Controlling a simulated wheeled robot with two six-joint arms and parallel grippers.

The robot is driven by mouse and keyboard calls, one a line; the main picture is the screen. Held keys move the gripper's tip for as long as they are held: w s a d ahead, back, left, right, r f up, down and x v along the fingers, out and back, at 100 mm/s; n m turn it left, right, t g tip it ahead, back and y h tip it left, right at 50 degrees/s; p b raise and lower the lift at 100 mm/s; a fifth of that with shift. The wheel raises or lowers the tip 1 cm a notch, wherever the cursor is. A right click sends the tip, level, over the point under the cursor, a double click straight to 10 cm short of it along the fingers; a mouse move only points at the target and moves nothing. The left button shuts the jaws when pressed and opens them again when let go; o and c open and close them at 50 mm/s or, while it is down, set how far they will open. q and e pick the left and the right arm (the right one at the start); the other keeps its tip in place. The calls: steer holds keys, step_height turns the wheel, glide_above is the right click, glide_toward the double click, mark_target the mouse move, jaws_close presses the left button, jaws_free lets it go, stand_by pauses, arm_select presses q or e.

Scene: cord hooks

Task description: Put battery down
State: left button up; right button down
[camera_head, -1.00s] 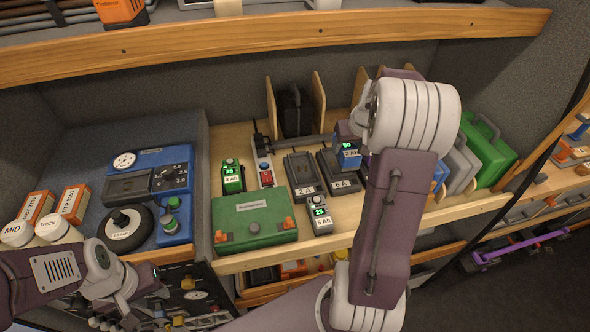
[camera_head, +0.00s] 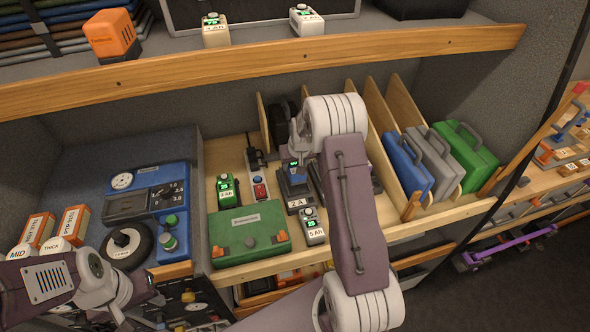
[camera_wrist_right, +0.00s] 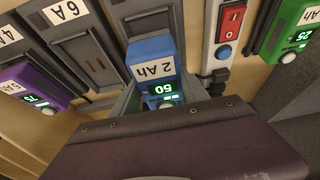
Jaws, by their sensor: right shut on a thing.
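My right gripper (camera_wrist_right: 160,103) is shut on a blue battery (camera_wrist_right: 152,58) labelled 2 Ah, whose green display reads 50. In the head view the blue battery (camera_head: 294,181) is at the charger (camera_head: 296,203) labelled 2 A, upright over its bay. I cannot tell whether it is fully seated. The right gripper's fingers are mostly hidden by my arm in the head view. My left gripper (camera_head: 138,306) is at the lower left, away from the battery; its fingers are too unclear to read.
A power strip (camera_head: 258,182) with a red switch and a green battery (camera_head: 227,190) stand left of the charger. A green case (camera_head: 248,232) and a grey 5 Ah battery (camera_head: 313,226) are in front. Wooden dividers hold upright cases (camera_head: 408,165) to the right.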

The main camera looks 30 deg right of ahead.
steer(key=shift+f, duration=0.25)
step_height(320, 180, down, 3)
steer(key=shift+s+a+r+p, duration=0.1)
steer(key=shift+a+r+p, duration=0.05)
steer(key=shift+p, duration=0.5)
steer(key=shift+f, duration=0.35)
steer(key=shift+f, duration=0.1)
steer(key=shift+f+b, duration=0.1)
steer(key=shift+b, duration=0.2)
steer(key=c, duration=0.6)
jaws_free()
